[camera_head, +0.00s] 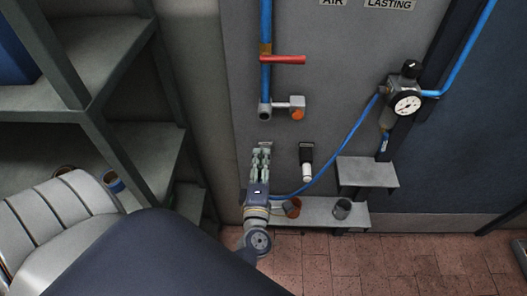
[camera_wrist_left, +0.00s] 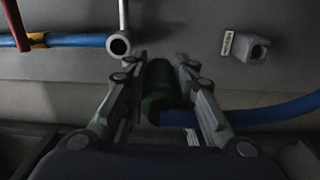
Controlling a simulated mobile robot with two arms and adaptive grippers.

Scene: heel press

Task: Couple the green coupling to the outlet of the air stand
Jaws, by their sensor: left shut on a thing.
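My left gripper (camera_head: 261,150) is in front of the grey panel, below the blue pipe. In the left wrist view its two fingers (camera_wrist_left: 161,62) are shut on the green coupling (camera_wrist_left: 158,88), one on each side. A blue hose leaves the coupling. In the head view the coupling is mostly hidden by the fingers. The stand's blue pipe (camera_head: 266,80) ends in a grey fitting with a dark round opening (camera_head: 265,111), which also shows in the left wrist view (camera_wrist_left: 118,45). The coupling is apart from this opening. A side branch ends in an orange face (camera_head: 297,115). My right gripper is not in view.
A red lever (camera_head: 284,59) crosses the pipe. A black holder with a white end (camera_head: 306,162) is right of the gripper. Brown (camera_head: 292,208) and grey (camera_head: 342,208) cups stand on a low ledge (camera_head: 318,213). The hose (camera_head: 345,150) rises towards a gauge (camera_head: 407,104). Shelves (camera_head: 100,95) stand left.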

